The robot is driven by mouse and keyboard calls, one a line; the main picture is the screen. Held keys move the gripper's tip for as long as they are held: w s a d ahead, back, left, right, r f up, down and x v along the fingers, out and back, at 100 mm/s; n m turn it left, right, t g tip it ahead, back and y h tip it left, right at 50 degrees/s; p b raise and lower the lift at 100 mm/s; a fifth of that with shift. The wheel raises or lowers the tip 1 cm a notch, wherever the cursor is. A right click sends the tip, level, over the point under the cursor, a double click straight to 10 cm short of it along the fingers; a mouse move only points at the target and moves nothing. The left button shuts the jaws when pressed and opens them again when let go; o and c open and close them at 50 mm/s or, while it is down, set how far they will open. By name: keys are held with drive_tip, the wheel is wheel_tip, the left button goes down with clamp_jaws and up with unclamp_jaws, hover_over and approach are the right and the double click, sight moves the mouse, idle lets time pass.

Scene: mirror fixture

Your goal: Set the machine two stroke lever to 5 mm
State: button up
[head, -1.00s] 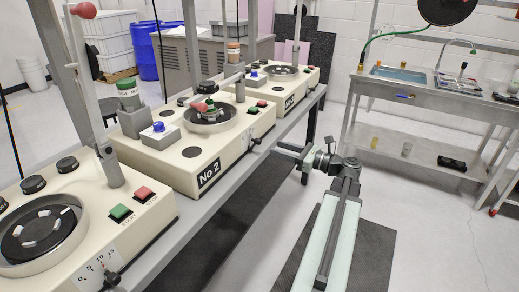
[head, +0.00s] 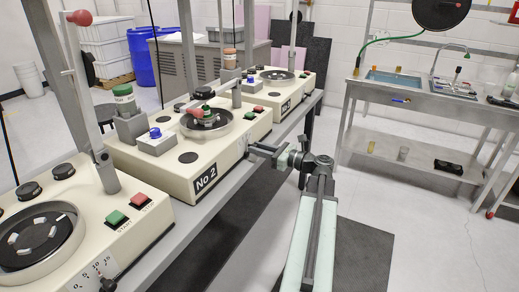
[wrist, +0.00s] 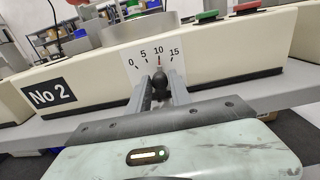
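The No 2 machine (head: 165,172) is a cream box in the middle of the row. In the wrist view its front (wrist: 235,55) carries a white stroke scale (wrist: 138,76) marked 0, 5, 10, 15. The black ball knob of the stroke lever (wrist: 158,79) stands below the 10 mark. My gripper (wrist: 160,88) has one finger on each side of the knob, apparently open with little gap. In the head view my gripper (head: 254,149) is at the machine's front; the knob is mostly hidden there.
Another machine (head: 60,225) with its own scale stands at near left, and one more (head: 283,90) stands behind. A grey bench edge (wrist: 240,112) runs below the front. A sink table (head: 425,95) is at right, with clear floor between.

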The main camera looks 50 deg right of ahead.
clamp_jaws()
drive_tip(key=shift+s+a+n, duration=0.1)
drive_tip(key=shift+a+n, duration=0.2)
drive_tip(key=shift+n, duration=0.7)
drive_tip(key=shift+s+a+n, duration=0.1)
drive_tip(key=shift+a+n, duration=0.2)
drive_tip(key=shift+n, duration=0.7)
drive_tip(key=o, duration=0.6)
unclamp_jaws()
drive_tip(key=v, duration=0.7)
drive_tip(key=shift+s+d, duration=0.1)
drive_tip(key=shift+s, duration=0.25)
